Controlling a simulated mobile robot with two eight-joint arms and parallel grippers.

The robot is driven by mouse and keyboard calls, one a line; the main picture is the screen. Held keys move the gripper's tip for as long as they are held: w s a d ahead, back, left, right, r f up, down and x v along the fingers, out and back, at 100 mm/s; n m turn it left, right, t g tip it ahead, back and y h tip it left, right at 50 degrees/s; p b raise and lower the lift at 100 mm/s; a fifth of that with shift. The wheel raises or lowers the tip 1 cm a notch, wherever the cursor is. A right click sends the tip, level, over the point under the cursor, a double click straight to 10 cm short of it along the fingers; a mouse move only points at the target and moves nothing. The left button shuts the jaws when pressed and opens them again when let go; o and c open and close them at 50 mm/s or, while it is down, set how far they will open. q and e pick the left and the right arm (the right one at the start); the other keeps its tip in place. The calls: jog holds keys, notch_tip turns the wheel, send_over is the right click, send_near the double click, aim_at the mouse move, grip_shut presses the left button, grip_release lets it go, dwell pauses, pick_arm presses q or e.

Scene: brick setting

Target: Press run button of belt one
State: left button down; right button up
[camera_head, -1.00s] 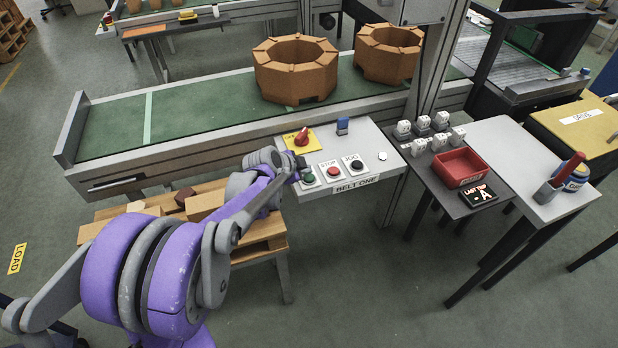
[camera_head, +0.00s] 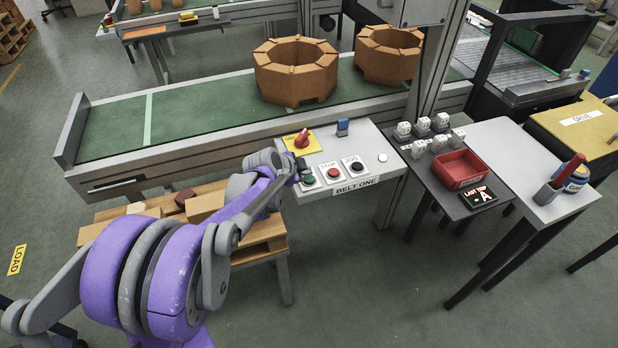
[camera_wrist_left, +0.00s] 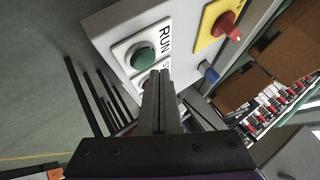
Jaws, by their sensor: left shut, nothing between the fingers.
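The belt one panel (camera_head: 370,141) is a light grey box at the front of the green belt. Its green run button (camera_head: 308,179) is at the left end, beside the red stop button (camera_head: 333,173) and the black jog button (camera_head: 357,167). My left gripper (camera_head: 297,174) is shut and empty, close beside the run button at the panel's left end. In the left wrist view, the shut fingers (camera_wrist_left: 162,76) partly cover the stop button, and the green run button (camera_wrist_left: 143,58) with its RUN label is just left of the tips. Contact cannot be told. My right gripper is out of view.
A red rotary switch (camera_head: 302,139) on a yellow plate and a blue stamp-like piece (camera_head: 343,127) stand behind the buttons. Two brick rings (camera_head: 295,78) sit on the belt. A dark side table (camera_head: 425,165) with a red tray (camera_head: 462,170) stands right.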

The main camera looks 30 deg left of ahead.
pick_arm(q)
jog(key=shift+f, duration=0.15)
dwell(0.7)
jog(key=shift+f, duration=0.3)
